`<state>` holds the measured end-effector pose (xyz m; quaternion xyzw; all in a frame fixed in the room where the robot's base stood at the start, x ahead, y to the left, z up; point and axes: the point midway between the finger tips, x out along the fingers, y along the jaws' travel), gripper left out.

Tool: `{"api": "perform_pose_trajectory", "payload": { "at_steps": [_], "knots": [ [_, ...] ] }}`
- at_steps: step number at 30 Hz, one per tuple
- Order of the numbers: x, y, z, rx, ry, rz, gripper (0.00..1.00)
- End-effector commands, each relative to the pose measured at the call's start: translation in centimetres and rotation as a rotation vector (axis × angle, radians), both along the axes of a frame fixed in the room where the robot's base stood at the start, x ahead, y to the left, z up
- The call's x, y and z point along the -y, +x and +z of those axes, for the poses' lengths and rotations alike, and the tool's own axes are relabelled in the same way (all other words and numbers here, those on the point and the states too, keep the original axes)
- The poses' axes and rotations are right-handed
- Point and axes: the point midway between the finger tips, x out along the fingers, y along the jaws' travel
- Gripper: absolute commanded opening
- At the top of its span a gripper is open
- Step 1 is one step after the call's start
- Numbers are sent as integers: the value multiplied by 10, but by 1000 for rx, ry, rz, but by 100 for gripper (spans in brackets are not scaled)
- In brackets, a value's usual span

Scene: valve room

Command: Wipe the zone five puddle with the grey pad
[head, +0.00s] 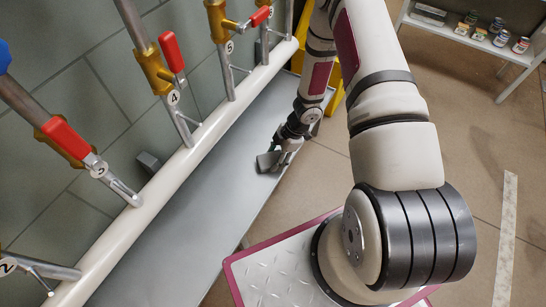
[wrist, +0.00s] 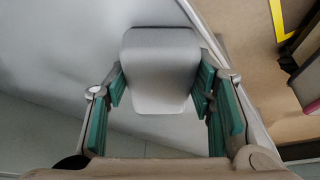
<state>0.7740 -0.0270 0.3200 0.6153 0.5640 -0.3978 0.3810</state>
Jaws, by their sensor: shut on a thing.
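My gripper (head: 279,150) is shut on the grey pad (head: 268,161) and holds it over the grey bench top (head: 215,190), near its right edge. In the wrist view the pad (wrist: 160,70) sits between the green-lined fingers (wrist: 160,95). I cannot tell whether the pad touches the surface. The valve tagged 5 (head: 229,47) stands on the white pipe behind the bench, farther back than my gripper. I cannot make out a puddle in either view; it may be hidden or too clear to see.
The white pipe (head: 130,215) runs along the wall side, with red-handled valves (head: 172,52) above it. A small dark grey block (head: 148,162) is by the wall. A yellow object (head: 333,98) stands beyond the bench edge. A white shelf (head: 470,40) with jars is at the upper right.

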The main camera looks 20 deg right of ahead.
Motion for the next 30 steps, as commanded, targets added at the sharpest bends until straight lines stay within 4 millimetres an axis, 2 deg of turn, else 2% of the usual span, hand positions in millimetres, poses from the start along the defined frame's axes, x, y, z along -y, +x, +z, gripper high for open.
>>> {"api": "perform_pose_trajectory", "payload": {
  "at_steps": [1,7,24,30],
  "knots": [
    [14,-19,-6,-34,-24,-11,0],
    [14,-22,-10,-38,-23,-10,0],
    [-10,11,-7,-31,-23,-6,0],
    [-13,16,-7,-28,-19,-6,0]
  ]
}}
